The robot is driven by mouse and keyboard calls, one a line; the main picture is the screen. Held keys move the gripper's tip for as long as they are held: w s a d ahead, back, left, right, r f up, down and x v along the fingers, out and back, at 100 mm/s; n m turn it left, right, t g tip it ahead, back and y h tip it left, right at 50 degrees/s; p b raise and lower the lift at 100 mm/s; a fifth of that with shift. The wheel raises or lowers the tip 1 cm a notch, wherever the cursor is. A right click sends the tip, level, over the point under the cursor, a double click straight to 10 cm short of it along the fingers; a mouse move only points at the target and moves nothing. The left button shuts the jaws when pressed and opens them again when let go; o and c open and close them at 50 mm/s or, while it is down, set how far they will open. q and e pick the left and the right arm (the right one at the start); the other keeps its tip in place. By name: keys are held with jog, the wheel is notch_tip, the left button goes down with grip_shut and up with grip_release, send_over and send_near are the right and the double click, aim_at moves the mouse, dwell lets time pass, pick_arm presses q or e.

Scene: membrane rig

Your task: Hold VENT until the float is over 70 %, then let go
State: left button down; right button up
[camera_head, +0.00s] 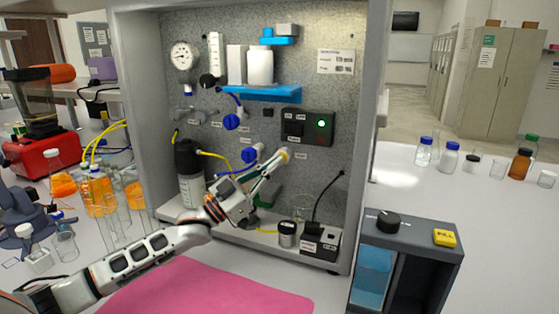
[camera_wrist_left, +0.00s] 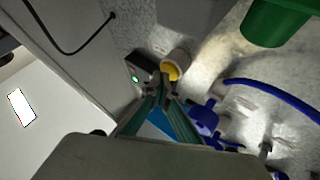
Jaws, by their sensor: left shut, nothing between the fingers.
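A yellow round button in a pale collar (camera_head: 285,153) is on the rig's grey speckled panel, below the black box with the green light. I take it for VENT, but the labels are too small to read. It also shows in the left wrist view (camera_wrist_left: 172,68). My left gripper (camera_head: 279,159) is shut and empty, its fingertips (camera_wrist_left: 163,80) at the button. I cannot tell whether they press it in. An upright white scale tube (camera_head: 214,55) stands at the panel's upper left; its float level is too small to read. My right gripper is not in view.
Blue valve knobs (camera_head: 233,122) and a black box with a lit green light (camera_head: 306,126) are close to my left gripper. A pink mat (camera_head: 200,288) lies in front.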

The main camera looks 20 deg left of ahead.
pick_arm(q)
jog(key=shift+s, duration=0.1)
dwell(0.3)
jog(key=shift+s+p, duration=0.65)
jog(key=shift+s, duration=0.25)
jog(key=s+p, duration=0.1)
jog(key=s, duration=0.1)
jog(key=s+p, duration=0.2)
jog(key=s, duration=0.1)
jog(key=shift+d, duration=0.2)
dwell(0.3)
